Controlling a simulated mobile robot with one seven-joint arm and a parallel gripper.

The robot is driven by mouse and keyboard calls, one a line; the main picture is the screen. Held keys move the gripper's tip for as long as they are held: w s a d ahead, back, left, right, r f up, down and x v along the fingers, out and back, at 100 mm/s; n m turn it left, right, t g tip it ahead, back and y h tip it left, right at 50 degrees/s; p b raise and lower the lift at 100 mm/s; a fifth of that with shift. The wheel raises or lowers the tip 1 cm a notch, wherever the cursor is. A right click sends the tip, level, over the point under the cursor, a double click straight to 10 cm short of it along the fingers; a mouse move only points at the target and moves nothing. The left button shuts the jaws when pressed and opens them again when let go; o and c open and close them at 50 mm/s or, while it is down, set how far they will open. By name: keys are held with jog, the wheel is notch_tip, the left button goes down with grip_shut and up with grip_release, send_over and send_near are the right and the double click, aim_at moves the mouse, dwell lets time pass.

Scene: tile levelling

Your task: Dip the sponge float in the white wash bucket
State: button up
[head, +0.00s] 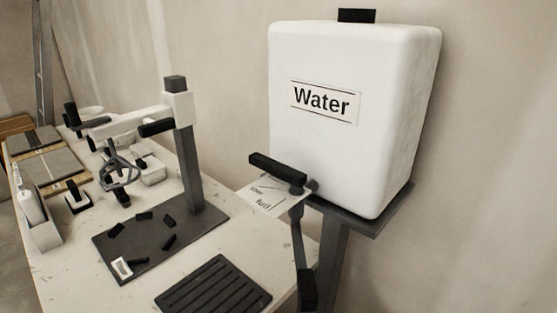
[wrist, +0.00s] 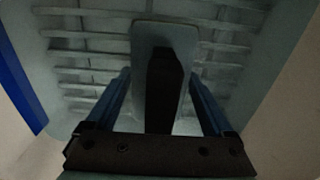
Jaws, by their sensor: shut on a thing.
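My gripper (wrist: 162,80) shows in the wrist view, its two blue fingers shut on the black handle of the sponge float (wrist: 150,32). The float has a pale, rounded plate, which shows behind the handle. Beyond it is a pale grey-white ribbed surface (wrist: 85,60) with rows of slats and sloping sides, which looks like the inside of the white wash bucket. The float lies over the middle of this surface. I cannot tell whether it touches the slats or any water. I cannot make out my gripper, the float or the wash bucket in the head view.
In the head view a white water tank (head: 390,110) stands on a dark stand (head: 330,250) at the right. The worktable holds a mixer-like stand (head: 187,150), a black ribbed mat (head: 212,287) and tiles (head: 55,165). A blue edge (wrist: 20,75) shows in the wrist view.

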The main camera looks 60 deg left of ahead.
notch_tip(320, 180, up, 19)
jog(key=p, duration=2)
jog(key=shift+r, duration=0.2)
